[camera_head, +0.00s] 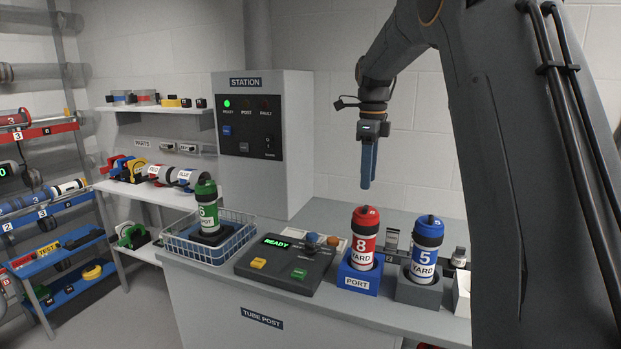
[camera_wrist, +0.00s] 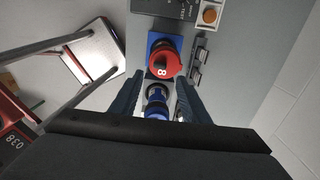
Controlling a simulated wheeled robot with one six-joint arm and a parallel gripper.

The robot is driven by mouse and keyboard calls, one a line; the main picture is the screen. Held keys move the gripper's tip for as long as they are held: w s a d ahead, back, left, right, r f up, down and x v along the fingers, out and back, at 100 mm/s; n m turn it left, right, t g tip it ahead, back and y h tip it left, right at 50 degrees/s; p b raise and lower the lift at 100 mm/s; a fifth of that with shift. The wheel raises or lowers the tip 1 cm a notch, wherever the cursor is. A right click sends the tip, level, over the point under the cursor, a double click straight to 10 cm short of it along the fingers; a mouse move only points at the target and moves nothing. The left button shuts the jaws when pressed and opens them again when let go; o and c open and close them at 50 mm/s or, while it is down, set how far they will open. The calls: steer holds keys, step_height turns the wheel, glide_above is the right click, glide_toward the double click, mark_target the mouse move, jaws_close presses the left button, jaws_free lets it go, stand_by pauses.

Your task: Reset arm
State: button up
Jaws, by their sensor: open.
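My gripper (camera_head: 368,184) hangs pointing down above the back of the counter, near the wall. It is apart from everything and holds nothing. In the wrist view my gripper (camera_wrist: 157,92) has its two fingers spread apart, with the red tube and the blue tube seen below between them. The red tube (camera_head: 364,240) marked 8 stands upright in the blue PORT holder (camera_head: 359,277); it also shows in the wrist view (camera_wrist: 165,58). The blue tube (camera_head: 426,250) marked 5 stands upright in a grey holder (camera_head: 419,291); my gripper partly hides it in the wrist view (camera_wrist: 156,104).
A control panel (camera_head: 287,268) reads READY. Left of it, a wire basket (camera_head: 215,251) holds a green tube (camera_head: 206,205). The STATION cabinet (camera_head: 262,150) stands behind, its green light lit. Shelves with tubes and parts line the left. The air around my gripper is clear.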

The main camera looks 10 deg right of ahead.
steer(key=s+a+f+n, duration=0.4)
steer(key=s+f+n, duration=0.3)
steer(key=s+n, duration=0.1)
steer(key=s+a+f+n+t, duration=0.1)
steer(key=s+a+f+n, duration=0.3)
steer(key=s+f+n, duration=0.3)
steer(key=s+a+f+n+b, duration=0.1)
steer(key=s+a+f+n, duration=0.3)
steer(key=s+f+n, duration=0.3)
steer(key=s+n, duration=0.3)
steer(key=s, duration=0.4)
steer(key=shift+a, duration=0.1)
steer(key=shift+c, duration=0.2)
